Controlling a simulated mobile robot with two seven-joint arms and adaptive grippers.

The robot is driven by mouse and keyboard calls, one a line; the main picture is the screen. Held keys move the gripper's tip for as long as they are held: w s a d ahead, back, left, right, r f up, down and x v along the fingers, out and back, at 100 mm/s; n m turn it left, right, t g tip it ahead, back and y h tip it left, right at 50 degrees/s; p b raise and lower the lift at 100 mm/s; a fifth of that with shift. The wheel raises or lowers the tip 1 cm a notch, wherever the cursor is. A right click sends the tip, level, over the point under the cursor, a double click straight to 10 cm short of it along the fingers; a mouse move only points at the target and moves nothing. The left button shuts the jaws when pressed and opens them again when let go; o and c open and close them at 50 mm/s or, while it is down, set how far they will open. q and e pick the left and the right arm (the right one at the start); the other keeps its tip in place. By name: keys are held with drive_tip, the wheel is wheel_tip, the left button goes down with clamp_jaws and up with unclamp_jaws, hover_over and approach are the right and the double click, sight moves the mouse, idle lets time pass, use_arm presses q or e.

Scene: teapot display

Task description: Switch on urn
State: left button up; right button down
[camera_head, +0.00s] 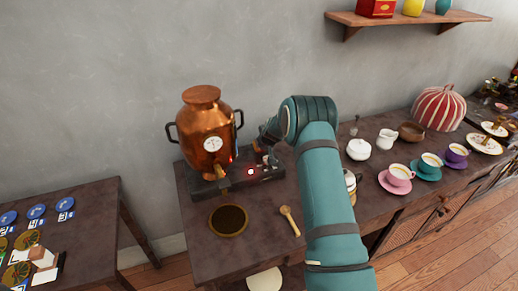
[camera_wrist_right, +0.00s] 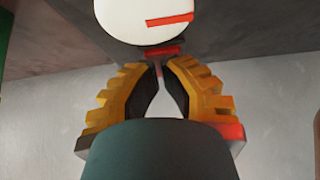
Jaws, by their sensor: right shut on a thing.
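The copper urn (camera_head: 203,125) stands upright on a dark base (camera_head: 208,187) near the back of the table, with a round white gauge on its belly and a small tap in front. A small red and white spot (camera_head: 251,172) shows at the base's right end. My right gripper (camera_head: 265,153) is beside that end, partly hidden by my arm. In the right wrist view, its yellow fingers (camera_wrist_right: 160,68) come together at a small red part (camera_wrist_right: 164,50), below a white disc (camera_wrist_right: 158,18) with a red bar. My left gripper is not in view.
A round dark dish (camera_head: 228,220) and a wooden spoon (camera_head: 290,221) lie in front. A white pot (camera_head: 358,149), a creamer (camera_head: 387,138) and several cups on saucers stand right of my arm. A shelf (camera_head: 400,18) hangs above. Another table (camera_head: 90,205) is at left.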

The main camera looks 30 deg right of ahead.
drive_tip(key=shift+d+f, duration=0.1)
drive_tip(key=shift+d, duration=0.25)
drive_tip(key=shift+w+d+r, duration=0.1)
drive_tip(key=shift+w+r, duration=0.25)
drive_tip(key=shift+w, duration=0.35)
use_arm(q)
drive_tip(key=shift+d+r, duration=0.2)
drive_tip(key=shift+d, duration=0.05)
use_arm(e)
drive_tip(key=shift+r, duration=0.25)
drive_tip(key=r, duration=0.1)
drive_tip(key=r+p, duration=0.1)
drive_tip(key=r, duration=0.1)
drive_tip(key=r+p, duration=0.1)
drive_tip(key=shift+s+r, duration=0.2)
drive_tip(key=shift+s, duration=0.1)
use_arm(q)
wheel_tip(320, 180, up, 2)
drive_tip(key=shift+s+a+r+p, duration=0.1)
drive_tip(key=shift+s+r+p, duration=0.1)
drive_tip(key=shift+p, duration=0.1)
use_arm(e)
drive_tip(key=s+a+r, duration=0.2)
drive_tip(key=s+r, duration=0.3)
drive_tip(key=s, duration=0.3)
